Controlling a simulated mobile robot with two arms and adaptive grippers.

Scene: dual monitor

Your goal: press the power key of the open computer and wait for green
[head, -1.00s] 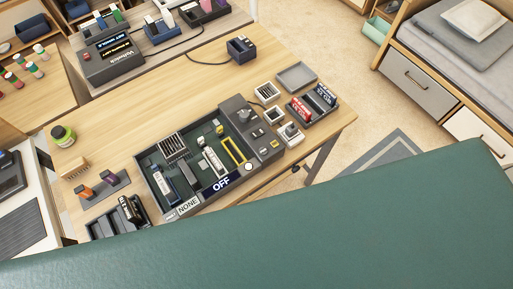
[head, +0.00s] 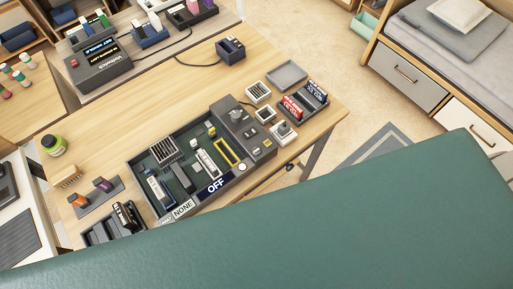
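The open computer (head: 172,205) is a dark tray-like case with a green inside, lying on the wooden desk. Inside are a finned grey block, several modules and a yellow frame (head: 228,153). Its front edge carries a dark "OFF" label (head: 216,186) and a light "NONE" label (head: 182,209). A small round white spot (head: 242,166) sits right of the "OFF" label; I cannot tell whether it is the power key. I see no green light on the case. Neither of my grippers is in view.
A large teal surface (head: 300,215) fills the foreground, in front of the desk (head: 105,135). Trays with cards (head: 303,100) stand right of the case. A black holder (head: 112,226) and a green-capped jar (head: 53,145) stand left. A dark device (head: 100,63) stands on the rear table.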

